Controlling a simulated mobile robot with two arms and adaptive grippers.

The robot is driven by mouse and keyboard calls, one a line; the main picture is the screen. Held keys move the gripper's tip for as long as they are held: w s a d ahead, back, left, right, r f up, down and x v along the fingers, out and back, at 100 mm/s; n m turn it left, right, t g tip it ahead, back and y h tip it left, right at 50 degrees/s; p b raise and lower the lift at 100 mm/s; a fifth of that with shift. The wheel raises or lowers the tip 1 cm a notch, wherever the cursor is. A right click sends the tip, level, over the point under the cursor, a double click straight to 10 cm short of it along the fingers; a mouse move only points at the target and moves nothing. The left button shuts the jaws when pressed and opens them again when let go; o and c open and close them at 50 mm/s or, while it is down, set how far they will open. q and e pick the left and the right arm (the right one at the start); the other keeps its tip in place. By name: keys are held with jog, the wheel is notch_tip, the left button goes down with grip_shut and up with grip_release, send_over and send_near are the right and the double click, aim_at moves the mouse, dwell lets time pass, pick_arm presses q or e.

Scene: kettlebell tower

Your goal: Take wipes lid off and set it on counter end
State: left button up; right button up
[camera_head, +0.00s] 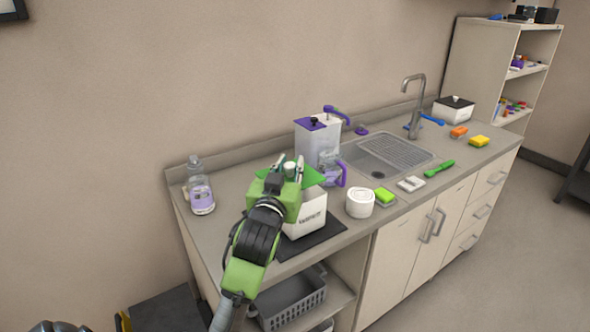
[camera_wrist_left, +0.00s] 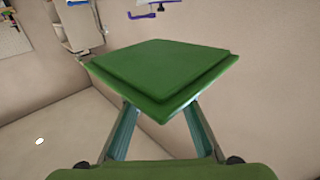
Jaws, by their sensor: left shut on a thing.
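My left gripper (camera_head: 291,172) is shut on the green wipes lid (camera_head: 312,177). The lid also fills the middle of the left wrist view (camera_wrist_left: 165,75), square and stepped, pinched between the two fingers (camera_wrist_left: 160,125). In the head view the lid is over the white wipes box (camera_head: 308,214), which stands on a dark mat (camera_head: 325,234) near the counter's left front. The gripper and lid hide most of the box's top. The wrist view shows no box against the lid; the gap between them cannot be judged in the head view. My right gripper is not in view.
A white canister with purple top (camera_head: 318,140) and a purple-handled jug (camera_head: 331,169) stand behind the box. A white roll (camera_head: 360,203) is to its right.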

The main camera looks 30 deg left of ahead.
aim_at(286, 166)
pick_arm(q)
jog(key=s, duration=0.1)
jog(key=s+r, duration=0.1)
jog(key=s+d, duration=0.1)
jog(key=shift+s+d+r, duration=0.1)
jog(key=shift+r, duration=0.25)
jog(key=shift+s+r+p, duration=0.1)
jog(key=shift+r+p, duration=1.4)
jog(key=shift+p, duration=0.1)
jog(key=shift+f, duration=0.1)
